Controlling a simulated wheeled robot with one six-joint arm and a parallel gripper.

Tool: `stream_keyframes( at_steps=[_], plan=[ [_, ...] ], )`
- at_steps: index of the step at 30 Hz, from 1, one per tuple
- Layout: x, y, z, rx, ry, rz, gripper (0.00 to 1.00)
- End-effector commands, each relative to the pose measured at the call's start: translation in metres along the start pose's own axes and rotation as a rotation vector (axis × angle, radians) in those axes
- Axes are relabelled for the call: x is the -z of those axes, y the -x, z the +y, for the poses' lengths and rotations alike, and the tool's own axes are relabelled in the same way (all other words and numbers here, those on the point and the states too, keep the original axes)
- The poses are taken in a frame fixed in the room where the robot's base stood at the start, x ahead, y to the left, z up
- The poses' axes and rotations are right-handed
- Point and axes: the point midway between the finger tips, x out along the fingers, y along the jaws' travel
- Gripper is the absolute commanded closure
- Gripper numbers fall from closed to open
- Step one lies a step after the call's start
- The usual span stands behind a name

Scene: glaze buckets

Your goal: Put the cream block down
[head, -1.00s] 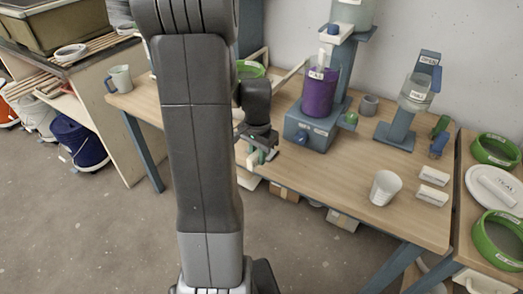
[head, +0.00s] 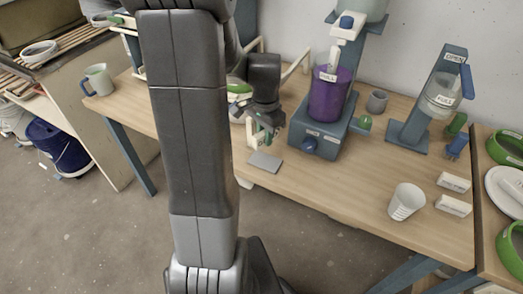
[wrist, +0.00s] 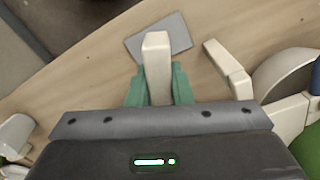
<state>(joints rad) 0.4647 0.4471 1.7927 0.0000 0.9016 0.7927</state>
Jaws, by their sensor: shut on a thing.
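My gripper (wrist: 158,88) is shut on the cream block (wrist: 156,58), with its green fingers on either side of it. The far end of the block sticks out beyond the fingertips. In the wrist view the block overlaps a flat grey pad (wrist: 178,32) on the wooden table. In the head view my gripper (head: 262,136) is over the table's near left part, just behind the grey pad (head: 265,162). I cannot tell whether the block touches the table.
A purple container (head: 328,98) stands in a blue stand (head: 318,140) right of my gripper. A cream bar (wrist: 228,68) lies close right of the block in the wrist view. A white cup (head: 406,202) and two pale labelled blocks (head: 453,182) are farther right. Table between is clear.

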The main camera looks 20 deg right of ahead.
Motion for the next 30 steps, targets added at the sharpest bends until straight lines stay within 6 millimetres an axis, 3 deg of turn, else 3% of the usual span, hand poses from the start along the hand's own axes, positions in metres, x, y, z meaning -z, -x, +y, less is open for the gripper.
stream_keyframes(
  at_steps=[3,16,30],
  plan=[
    [-0.001,-0.025,0.001,-0.004,0.0,-0.004,1.0],
    [-0.001,-0.074,0.001,-0.003,0.001,-0.003,1.0],
    [0.0,-0.084,0.0,0.0,0.001,0.0,1.0]
  ],
)
